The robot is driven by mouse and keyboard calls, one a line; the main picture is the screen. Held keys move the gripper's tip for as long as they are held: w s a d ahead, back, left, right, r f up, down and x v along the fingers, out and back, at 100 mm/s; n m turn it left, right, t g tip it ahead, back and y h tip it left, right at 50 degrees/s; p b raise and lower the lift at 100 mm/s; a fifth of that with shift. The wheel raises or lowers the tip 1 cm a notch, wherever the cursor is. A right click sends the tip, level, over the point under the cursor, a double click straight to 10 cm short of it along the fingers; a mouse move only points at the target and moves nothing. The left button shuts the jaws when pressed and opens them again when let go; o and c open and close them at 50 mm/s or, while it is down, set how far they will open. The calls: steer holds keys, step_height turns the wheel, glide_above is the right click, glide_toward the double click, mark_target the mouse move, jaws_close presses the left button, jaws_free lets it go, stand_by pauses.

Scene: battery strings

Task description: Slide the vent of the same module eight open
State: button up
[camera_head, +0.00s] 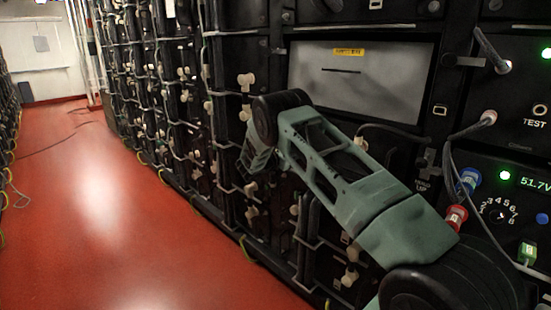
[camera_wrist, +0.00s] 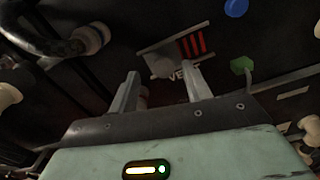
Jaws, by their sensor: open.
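The vent (camera_wrist: 178,50) shows in the wrist view on a dark module face. No module number is readable. In the head view my arm hides the gripper's working area.
A green block (camera_wrist: 241,66) and a blue round cap (camera_wrist: 235,8) sit right of the vent. A black cable with a pale connector (camera_wrist: 88,39) is at upper left.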

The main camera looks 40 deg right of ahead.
steer(key=s+a, duration=0.1)
steer(key=a, duration=1.4)
steer(key=shift+a, duration=0.3)
steer(key=shift+s, duration=0.1)
steer(key=s+a+r+m+g+y, duration=0.1)
steer(key=s+a+m+y, duration=0.2)
steer(key=s+a+y, duration=0.55)
steer(key=s+a+r+m+g+y, duration=0.15)
steer(key=s+a+y, duration=0.25)
steer(key=s+a, duration=1)
steer(key=s+a+r+m+y, duration=0.1)
steer(key=s+a+m+y, duration=0.15)
steer(key=s+a, duration=0.6)
steer(key=s+a+r+m+y, duration=0.25)
steer(key=s+a, duration=0.35)
steer(key=s, duration=0.6)
step_height(320, 180, up, 16)
steer(key=y+p, duration=0.1)
steer(key=p, duration=1.6)
steer(key=shift+t, duration=0.45)
